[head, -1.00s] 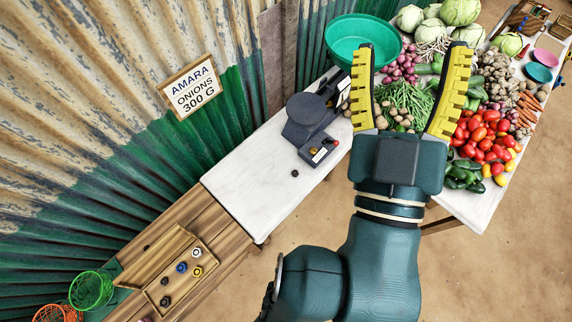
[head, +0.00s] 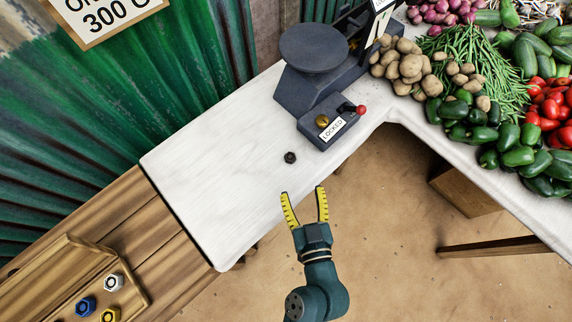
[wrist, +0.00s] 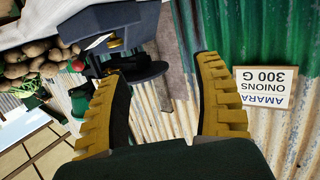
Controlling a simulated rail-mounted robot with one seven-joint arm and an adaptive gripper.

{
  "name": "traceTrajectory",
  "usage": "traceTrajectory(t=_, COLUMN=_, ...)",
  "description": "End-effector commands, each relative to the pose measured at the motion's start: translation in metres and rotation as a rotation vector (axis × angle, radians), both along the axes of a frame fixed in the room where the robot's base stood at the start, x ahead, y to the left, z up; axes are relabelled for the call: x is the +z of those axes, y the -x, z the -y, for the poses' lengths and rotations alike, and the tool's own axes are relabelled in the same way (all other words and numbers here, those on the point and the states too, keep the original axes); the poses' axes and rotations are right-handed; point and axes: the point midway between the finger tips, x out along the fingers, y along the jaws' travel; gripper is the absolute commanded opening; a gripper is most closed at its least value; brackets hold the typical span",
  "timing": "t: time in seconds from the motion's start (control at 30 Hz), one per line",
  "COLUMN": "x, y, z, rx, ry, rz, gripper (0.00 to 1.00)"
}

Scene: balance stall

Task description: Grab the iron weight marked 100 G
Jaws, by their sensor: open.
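A small dark weight (head: 290,157) stands on the white table (head: 215,155), left of the scale; any marking on it is too small to read. More weights sit in a wooden tray (head: 140,285) at the lower left: a silver one (head: 114,282), a blue one (head: 85,307) and a yellow one (head: 110,315). Their markings cannot be read either. My gripper (head: 305,191) is open and empty, below the dark weight in the head view and apart from it. In the wrist view its open fingers (wrist: 165,85) frame the corrugated wall.
A dark scale (head: 315,60) with a plate labelled LOCKED (head: 332,130) stands behind the weight. Potatoes (head: 405,65), beans, peppers and tomatoes crowd the right table. A sign (wrist: 259,88) hangs on the wall. The white table's left part is clear.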

Motion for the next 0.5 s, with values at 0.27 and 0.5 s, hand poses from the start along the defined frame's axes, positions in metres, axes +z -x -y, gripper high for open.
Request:
traceTrajectory(t=0.27, x=-0.058, y=0.006, z=0.004, rx=-0.018, ry=-0.005, rz=-0.03, gripper=0.67)
traceTrajectory(t=0.5, x=-0.066, y=-0.046, z=-0.009, rx=-0.014, ry=-0.005, rz=-0.03, gripper=0.67)
